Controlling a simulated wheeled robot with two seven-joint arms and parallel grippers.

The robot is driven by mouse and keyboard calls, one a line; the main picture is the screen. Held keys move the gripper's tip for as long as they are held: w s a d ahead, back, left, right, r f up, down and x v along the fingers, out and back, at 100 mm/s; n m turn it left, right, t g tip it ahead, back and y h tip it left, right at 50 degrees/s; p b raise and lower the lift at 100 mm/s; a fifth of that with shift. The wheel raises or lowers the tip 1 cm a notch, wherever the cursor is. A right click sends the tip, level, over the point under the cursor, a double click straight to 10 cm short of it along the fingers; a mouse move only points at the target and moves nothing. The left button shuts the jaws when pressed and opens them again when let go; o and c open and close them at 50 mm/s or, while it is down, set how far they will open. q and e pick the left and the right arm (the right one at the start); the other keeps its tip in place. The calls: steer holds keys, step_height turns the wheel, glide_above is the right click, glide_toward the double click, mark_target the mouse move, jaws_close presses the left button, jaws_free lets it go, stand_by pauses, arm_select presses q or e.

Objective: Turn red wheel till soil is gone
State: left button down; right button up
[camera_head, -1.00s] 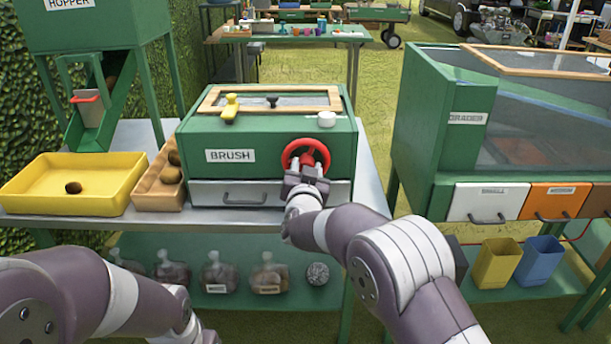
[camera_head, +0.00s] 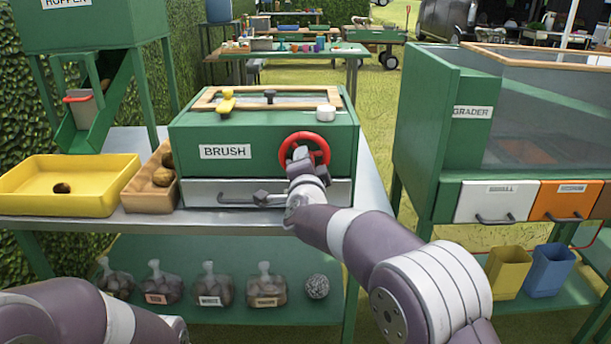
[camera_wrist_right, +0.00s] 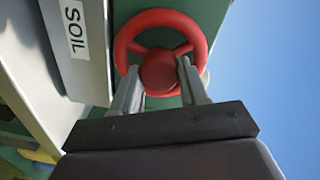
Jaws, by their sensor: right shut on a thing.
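The red wheel (camera_head: 318,143) is on the front of the green brush box (camera_head: 262,130), at its right side. My right gripper (camera_head: 300,155) is at the wheel, its fingers closed around the middle part. In the right wrist view the fingers (camera_wrist_right: 160,85) sit either side of the red hub (camera_wrist_right: 158,70) and reach into the rim. A grey drawer (camera_head: 215,193) under the box is shut; the right wrist view shows a SOIL label (camera_wrist_right: 74,30) on it. The inside of the box is hard to make out. My left arm shows at the lower left, its gripper out of view.
A yellow tray (camera_head: 110,195) with one potato (camera_head: 62,188) and a wooden box (camera_head: 150,200) with potatoes stand left of the brush box. The green grader (camera_head: 425,130) stands to the right. Bagged potatoes (camera_head: 210,285) sit on the lower shelf.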

steer(key=shift+f+m+b, duration=0.15)
steer(key=shift+m+b, duration=1.45)
steer(key=shift+m, duration=0.35)
steer(key=shift+f+m+b, duration=0.1)
steer(key=shift+m+b, duration=1.5)
steer(key=shift+m, duration=0.35)
steer(key=o, duration=1.1)
steer(key=shift+c, duration=0.2)
steer(key=shift+r, duration=0.1)
steer(key=s, duration=1.2)
steer(key=shift+s+d+p, duration=0.25)
steer(key=shift+s+p, duration=0.1)
steer(key=shift+s, duration=0.05)
steer(key=shift+r, duration=0.1)
